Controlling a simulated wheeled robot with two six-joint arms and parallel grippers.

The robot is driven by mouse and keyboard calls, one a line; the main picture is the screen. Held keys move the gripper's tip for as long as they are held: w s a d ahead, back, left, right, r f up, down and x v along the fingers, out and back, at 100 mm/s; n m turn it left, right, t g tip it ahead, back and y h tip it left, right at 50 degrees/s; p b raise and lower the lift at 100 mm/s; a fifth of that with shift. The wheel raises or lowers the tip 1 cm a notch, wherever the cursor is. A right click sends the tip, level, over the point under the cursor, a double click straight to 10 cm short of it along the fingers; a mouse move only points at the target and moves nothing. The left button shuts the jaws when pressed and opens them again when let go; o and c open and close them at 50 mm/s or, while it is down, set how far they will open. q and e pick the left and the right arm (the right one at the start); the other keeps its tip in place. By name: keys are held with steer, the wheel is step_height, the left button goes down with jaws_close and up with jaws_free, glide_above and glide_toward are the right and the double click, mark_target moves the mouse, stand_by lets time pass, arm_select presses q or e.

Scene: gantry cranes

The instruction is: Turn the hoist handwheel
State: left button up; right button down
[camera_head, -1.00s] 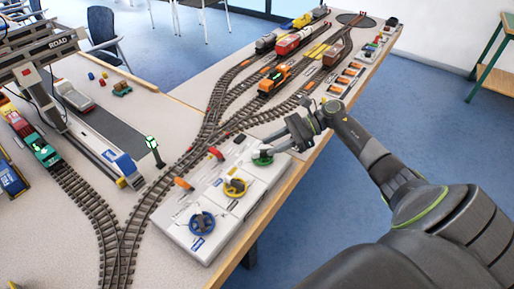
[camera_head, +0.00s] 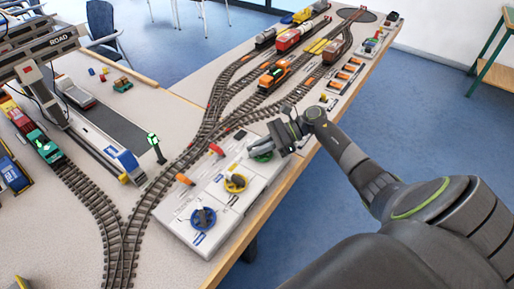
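Three handwheels stand in a row on a white control panel (camera_head: 221,208) along the table's right edge: blue (camera_head: 203,218), yellow (camera_head: 236,183) and green (camera_head: 261,153). Their labels are too small to read, so I cannot tell which is the hoist one. My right gripper (camera_head: 275,143) is at the green wheel, over its right side, and hides part of it. Whether its fingers touch the wheel or are closed on it is not clear. My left gripper is out of view.
A gantry crane marked ROAD (camera_head: 45,48) stands at the left. Model tracks with an orange locomotive (camera_head: 274,77) and other wagons run beside the panel. A small signal post (camera_head: 155,148) stands left of the panel. Open floor lies to the right.

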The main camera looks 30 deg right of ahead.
steer(key=shift+t, duration=0.3)
steer(key=shift+w+m+t+h, duration=0.1)
steer(key=shift+m+t+h, duration=0.5)
steer(key=shift+m+t, duration=0.5)
steer(key=m+t+h+p, duration=0.1)
steer(key=m+t+p, duration=0.1)
steer(key=shift+w+d+r+m+h, duration=0.15)
steer(key=shift+r+m+h, duration=0.05)
steer(key=shift+m+h, duration=0.2)
steer(key=m+t+h+p, duration=0.1)
steer(key=m+h+p, duration=0.1)
steer(key=p, duration=0.2)
steer(key=m+t+h+p, duration=0.2)
steer(key=m+h+p, duration=0.1)
steer(key=p, duration=0.1)
steer(key=d+m+t+h+p, duration=0.1)
steer(key=m+h+p, duration=0.1)
steer(key=p, duration=0.2)
steer(key=shift+w+r+p, duration=0.1)
steer(key=shift+w+p, duration=0.25)
steer(key=shift+d+f+m+t+h+p, duration=0.1)
steer(key=shift+f+m+t+h+p, duration=0.2)
steer(key=shift+m+h+p, duration=0.65)
steer(key=c, duration=1.5)
jaws_free()
